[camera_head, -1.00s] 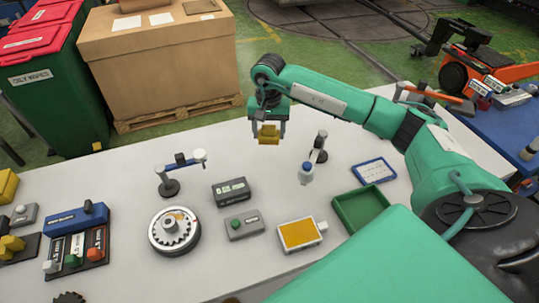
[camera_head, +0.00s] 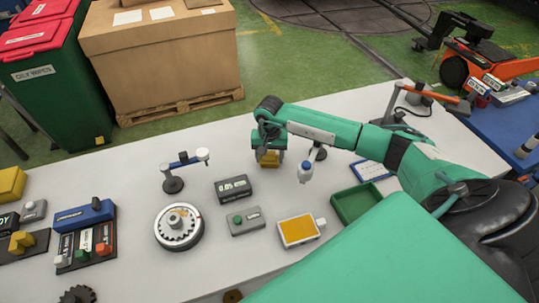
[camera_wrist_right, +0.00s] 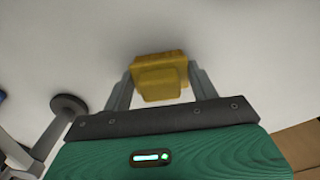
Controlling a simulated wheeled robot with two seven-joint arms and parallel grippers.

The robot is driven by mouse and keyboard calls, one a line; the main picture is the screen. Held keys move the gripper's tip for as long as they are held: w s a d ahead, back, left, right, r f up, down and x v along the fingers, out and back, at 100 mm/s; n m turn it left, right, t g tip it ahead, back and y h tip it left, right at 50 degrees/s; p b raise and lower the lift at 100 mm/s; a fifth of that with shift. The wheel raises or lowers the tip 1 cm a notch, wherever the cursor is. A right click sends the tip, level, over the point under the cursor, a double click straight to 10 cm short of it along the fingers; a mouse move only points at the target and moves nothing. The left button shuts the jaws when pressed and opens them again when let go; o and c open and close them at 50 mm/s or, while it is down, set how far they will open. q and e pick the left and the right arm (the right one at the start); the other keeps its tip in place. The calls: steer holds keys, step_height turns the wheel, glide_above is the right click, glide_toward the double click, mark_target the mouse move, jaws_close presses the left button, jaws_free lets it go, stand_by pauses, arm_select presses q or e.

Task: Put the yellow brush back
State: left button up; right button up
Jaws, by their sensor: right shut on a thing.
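My right gripper (camera_head: 268,160) is shut on a yellow block-shaped thing (camera_head: 268,158), which I take to be the yellow brush. It is at the middle of the white table's far half. The right wrist view shows the yellow thing (camera_wrist_right: 159,78) between both fingers, with the pale table surface behind it. I cannot tell whether it touches the table. Another yellow piece (camera_head: 21,240) sits on a dark pad at the left edge of the head view. My left gripper is not in view.
A dark display box (camera_head: 233,189), a round geared turntable (camera_head: 179,228) and a green tray (camera_head: 357,205) are nearer. The far left tabletop is clear.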

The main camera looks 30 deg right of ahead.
steer(key=shift+f, duration=0.2)
steer(key=o, duration=0.9)
steer(key=shift+r, duration=0.1)
